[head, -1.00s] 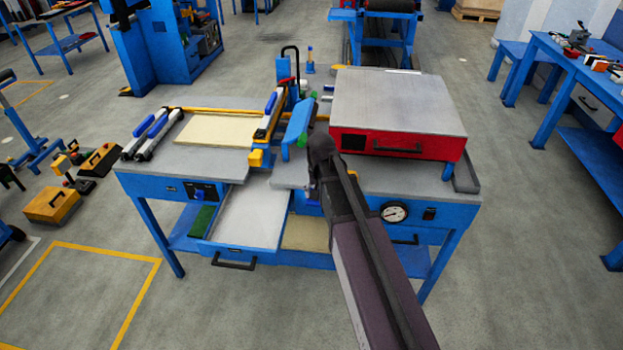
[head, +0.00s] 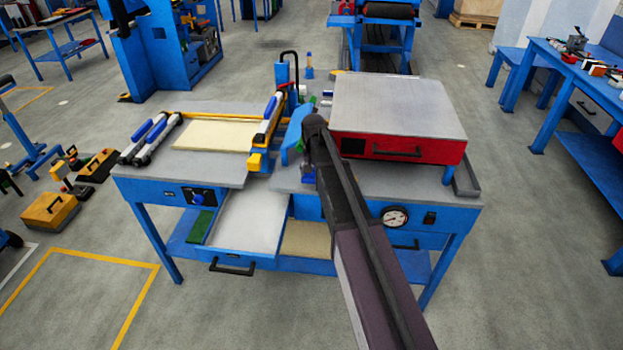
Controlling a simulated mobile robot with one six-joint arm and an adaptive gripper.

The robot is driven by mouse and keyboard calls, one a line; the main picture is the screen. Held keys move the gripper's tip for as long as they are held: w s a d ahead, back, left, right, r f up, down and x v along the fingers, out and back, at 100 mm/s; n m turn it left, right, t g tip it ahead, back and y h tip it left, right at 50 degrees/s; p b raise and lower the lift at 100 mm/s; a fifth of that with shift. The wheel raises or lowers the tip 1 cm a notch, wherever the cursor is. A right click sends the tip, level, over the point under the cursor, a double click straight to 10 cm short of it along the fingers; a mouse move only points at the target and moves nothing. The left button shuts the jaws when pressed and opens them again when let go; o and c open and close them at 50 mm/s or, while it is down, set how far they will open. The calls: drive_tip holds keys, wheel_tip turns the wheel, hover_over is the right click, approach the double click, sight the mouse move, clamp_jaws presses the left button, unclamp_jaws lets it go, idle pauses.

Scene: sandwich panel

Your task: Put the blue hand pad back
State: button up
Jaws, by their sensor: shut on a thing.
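The blue hand pad (head: 293,135) is a blue block held up at a tilt in my gripper (head: 306,138), between the yellow-edged frame and the red press. My gripper is shut on it. My own arm covers most of the gripper and the right part of the pad. The pad is above the middle of the workbench; I cannot tell its exact height or whether it touches anything below.
A red box with a grey top (head: 395,115) stands just right of my gripper. A yellow-edged frame with a cream panel (head: 212,134) lies at left. A drawer (head: 245,225) is pulled out in front. Upright blue and black parts (head: 284,72) stand behind.

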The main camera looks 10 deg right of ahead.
sight(312, 177)
drive_tip(key=shift+w, duration=0.5)
drive_tip(key=shift+w+f, duration=0.1)
drive_tip(key=shift+w, duration=0.5)
wheel_tip(312, 177, down, 4)
drive_tip(key=b, duration=0.3)
drive_tip(key=shift+r+b, duration=0.2)
drive_tip(key=shift+b, duration=0.15)
drive_tip(key=shift+f, duration=0.1)
drive_tip(key=o, duration=0.8)
drive_tip(key=shift+c, duration=0.2)
wheel_tip(312, 177, up, 12)
drive_tip(key=p, duration=1.2)
